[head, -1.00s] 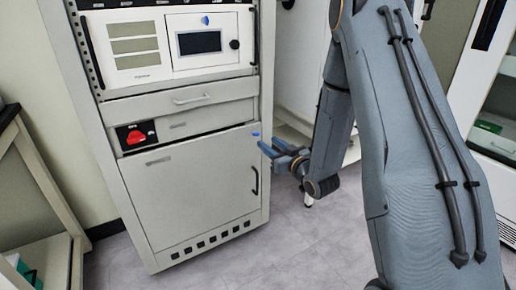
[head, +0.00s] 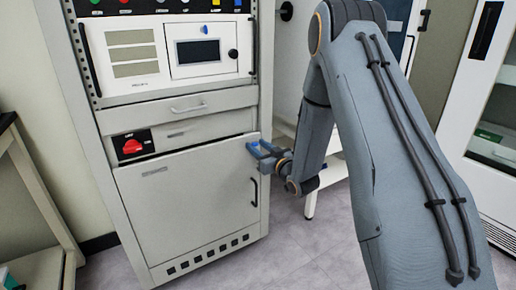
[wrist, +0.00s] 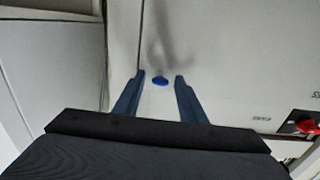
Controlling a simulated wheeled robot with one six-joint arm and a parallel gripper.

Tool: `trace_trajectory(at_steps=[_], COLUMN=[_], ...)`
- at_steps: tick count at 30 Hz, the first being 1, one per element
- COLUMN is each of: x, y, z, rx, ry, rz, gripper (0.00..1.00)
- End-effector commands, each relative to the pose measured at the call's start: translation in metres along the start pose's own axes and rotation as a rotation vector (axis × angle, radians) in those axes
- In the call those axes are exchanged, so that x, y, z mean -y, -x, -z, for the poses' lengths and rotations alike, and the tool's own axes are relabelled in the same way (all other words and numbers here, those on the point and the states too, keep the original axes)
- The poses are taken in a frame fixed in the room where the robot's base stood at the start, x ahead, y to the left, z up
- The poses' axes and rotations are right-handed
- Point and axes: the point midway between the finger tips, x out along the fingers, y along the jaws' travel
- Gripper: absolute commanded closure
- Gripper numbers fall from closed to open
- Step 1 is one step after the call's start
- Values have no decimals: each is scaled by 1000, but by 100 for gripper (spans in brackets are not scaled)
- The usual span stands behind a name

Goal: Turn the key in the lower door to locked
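The lower door (head: 190,200) of the grey cabinet is closed, with a black handle (head: 254,191) on its right side. The blue key (wrist: 160,80) sits near the door's upper corner and shows in the wrist view between my fingertips. In the head view my gripper covers it. My gripper (head: 258,147) is open in front of that corner, and it also shows in the wrist view (wrist: 160,82) with one finger on each side of the key. I see no finger touching the key. Its turned angle is too small to tell.
A red rotary switch (head: 132,146) is left above the door. A drawer (head: 187,109) and an upper panel with a screen (head: 198,51) and another blue key (head: 204,29) are higher up. A bench (head: 40,190) stands at left and a glass-door cabinet (head: 490,110) at right.

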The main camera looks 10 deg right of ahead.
Motion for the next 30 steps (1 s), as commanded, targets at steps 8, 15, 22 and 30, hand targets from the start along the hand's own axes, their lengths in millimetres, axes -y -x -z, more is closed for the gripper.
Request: trace_trajectory(at_steps=[8,15,22,30], x=[0,0,0,0], y=[0,0,0,0], z=[0,0,0,0], rx=[0,0,0,0], ry=[0,7,78,279], rz=[0,0,0,0], gripper=[93,100,100,100])
